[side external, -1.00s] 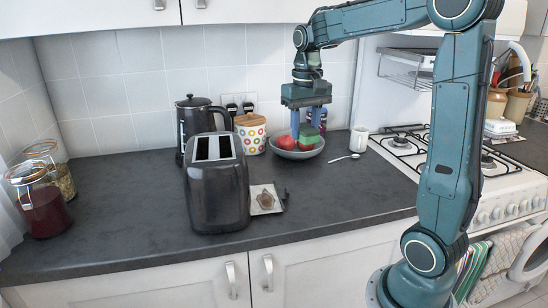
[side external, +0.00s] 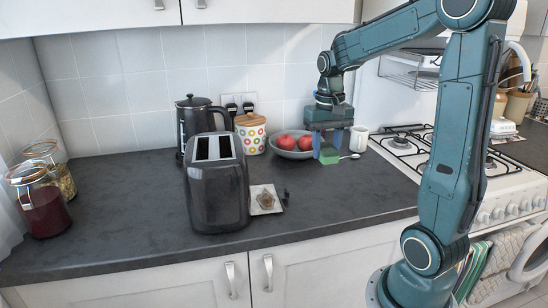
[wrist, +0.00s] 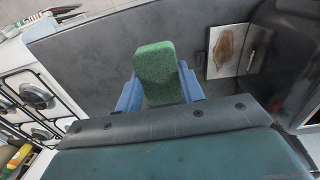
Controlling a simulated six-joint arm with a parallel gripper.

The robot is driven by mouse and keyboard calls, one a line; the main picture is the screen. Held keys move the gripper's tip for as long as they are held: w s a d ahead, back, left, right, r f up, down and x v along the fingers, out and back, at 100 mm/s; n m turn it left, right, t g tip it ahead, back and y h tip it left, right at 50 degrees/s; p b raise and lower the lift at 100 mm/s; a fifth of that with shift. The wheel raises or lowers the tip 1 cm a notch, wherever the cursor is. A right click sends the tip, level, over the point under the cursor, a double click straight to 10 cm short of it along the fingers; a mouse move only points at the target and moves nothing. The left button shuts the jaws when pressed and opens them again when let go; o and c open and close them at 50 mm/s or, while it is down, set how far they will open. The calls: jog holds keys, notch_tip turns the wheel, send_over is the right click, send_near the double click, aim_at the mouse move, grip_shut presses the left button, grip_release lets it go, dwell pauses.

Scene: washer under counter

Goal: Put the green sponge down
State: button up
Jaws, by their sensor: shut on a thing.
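The green sponge (side external: 329,156) is held between the blue fingers of my gripper (side external: 329,148), in front of and to the right of the fruit bowl in the side view. In the wrist view the sponge (wrist: 155,72) stands up between the two fingers of my gripper (wrist: 158,95), with dark worktop behind it. The dark grey worktop (side external: 330,190) lies below. I cannot tell whether the sponge touches it.
A bowl (side external: 294,153) with red fruit is just left of my gripper. A spoon (side external: 350,156) and white mug (side external: 359,139) are to the right, before the hob (side external: 410,145). A toaster (side external: 217,190) and small tray (side external: 266,199) stand left. Worktop in front is clear.

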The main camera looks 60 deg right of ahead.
aim_at(325, 148)
notch_tip(325, 148, down, 11)
jog(key=shift+f, duration=0.15)
jog(key=shift+f, duration=2.1)
jog(key=shift+f, duration=0.15)
jog(key=o, duration=1)
jog(key=shift+r, duration=0.2)
jog(key=shift+w+a+r, duration=0.1)
jog(key=shift+r, duration=5.9)
jog(key=shift+a, duration=0.1)
